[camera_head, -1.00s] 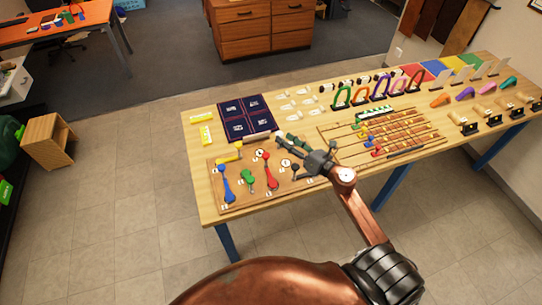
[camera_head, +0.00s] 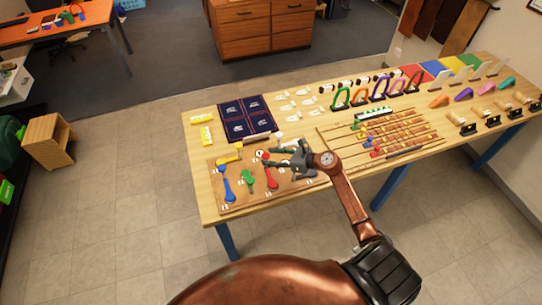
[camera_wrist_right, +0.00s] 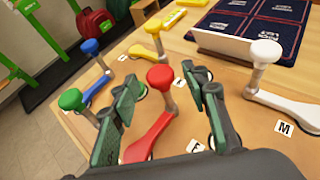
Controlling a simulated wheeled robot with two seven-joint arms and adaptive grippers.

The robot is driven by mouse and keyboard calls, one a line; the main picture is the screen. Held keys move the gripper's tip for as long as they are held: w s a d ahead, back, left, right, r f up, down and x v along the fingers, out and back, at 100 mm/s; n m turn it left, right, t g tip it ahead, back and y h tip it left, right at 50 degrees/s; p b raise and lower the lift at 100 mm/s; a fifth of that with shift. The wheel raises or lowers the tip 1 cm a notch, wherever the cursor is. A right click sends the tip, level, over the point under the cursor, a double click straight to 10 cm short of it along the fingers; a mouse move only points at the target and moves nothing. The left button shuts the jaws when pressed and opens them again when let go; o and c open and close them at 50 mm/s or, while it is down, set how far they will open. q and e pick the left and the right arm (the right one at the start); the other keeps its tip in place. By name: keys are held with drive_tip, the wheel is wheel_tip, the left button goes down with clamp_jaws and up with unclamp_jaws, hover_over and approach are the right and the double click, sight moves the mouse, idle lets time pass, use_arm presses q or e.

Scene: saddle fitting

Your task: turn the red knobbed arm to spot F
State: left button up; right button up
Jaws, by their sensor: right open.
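The red knobbed arm (camera_head: 271,179) lies on a brown board (camera_head: 228,203) at the table's near left. In the right wrist view its round red knob (camera_wrist_right: 160,77) stands on a grey post, and its red lever (camera_wrist_right: 150,138) runs toward the lower left. My right gripper (camera_head: 268,158) is open above the board. In the wrist view its two fingers stand on either side of the red knob and post, with visible gaps. A letter tag (camera_wrist_right: 196,146) beside the red lever is partly hidden by my gripper, so I cannot read it surely. My left gripper is out of view.
Blue (camera_wrist_right: 91,47), green (camera_wrist_right: 72,100), yellow (camera_wrist_right: 153,27) and white (camera_wrist_right: 266,54) knobbed arms surround the red one. A tag M (camera_wrist_right: 285,128) lies by the white arm. A dark blue mat (camera_head: 246,118) lies behind the board; wooden bead rails (camera_head: 405,135) are to the right.

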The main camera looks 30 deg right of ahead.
drive_tip(key=shift+w+a, duration=0.1)
drive_tip(key=shift+w, duration=0.05)
drive_tip(key=shift+c, duration=0.3)
clamp_jaws()
idle(0.4)
